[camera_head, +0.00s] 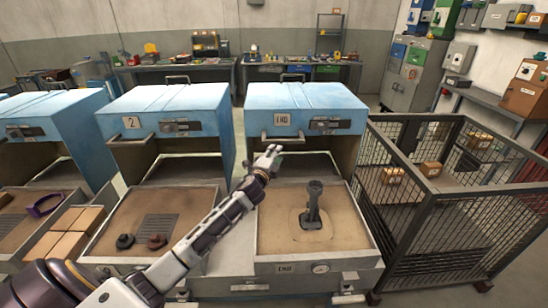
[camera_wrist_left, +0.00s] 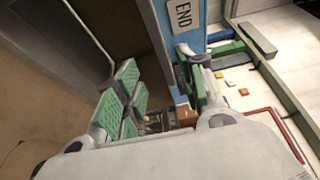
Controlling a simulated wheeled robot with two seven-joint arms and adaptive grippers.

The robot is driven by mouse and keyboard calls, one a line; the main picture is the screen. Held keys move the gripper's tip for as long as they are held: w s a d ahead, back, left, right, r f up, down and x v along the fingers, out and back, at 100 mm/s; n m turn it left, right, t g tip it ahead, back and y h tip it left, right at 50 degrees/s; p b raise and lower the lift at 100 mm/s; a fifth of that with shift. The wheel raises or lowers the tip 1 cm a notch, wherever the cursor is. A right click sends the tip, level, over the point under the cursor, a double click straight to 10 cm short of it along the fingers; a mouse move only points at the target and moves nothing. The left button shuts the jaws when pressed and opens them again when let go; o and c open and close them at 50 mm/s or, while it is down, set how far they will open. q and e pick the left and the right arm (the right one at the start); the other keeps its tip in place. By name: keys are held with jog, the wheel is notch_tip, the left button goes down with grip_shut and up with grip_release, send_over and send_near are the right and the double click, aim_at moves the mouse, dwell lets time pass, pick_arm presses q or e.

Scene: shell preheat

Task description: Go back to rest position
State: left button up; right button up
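My left arm reaches in from the lower left of the head view. Its gripper (camera_head: 271,155) is in front of the blue hood (camera_head: 305,98) labelled END, close to the hood's bar handle (camera_head: 279,137). In the left wrist view, the gripper (camera_wrist_left: 157,63) has its green-padded fingers spread, with the edge of the blue END panel (camera_wrist_left: 184,45) showing between or beyond them. I see nothing held; contact with the panel cannot be told. My right gripper is in neither view.
A sandy tray (camera_head: 281,247) with a dark upright tool (camera_head: 314,207) lies below the END hood. A mesh cage (camera_head: 430,205) stands right. The number 2 station (camera_head: 160,110) and its tray (camera_head: 100,247) are left, with brown blocks (camera_head: 70,231) beside it.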

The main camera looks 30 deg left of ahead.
pick_arm(q)
jog(key=shift+s, duration=0.35)
dwell(0.4)
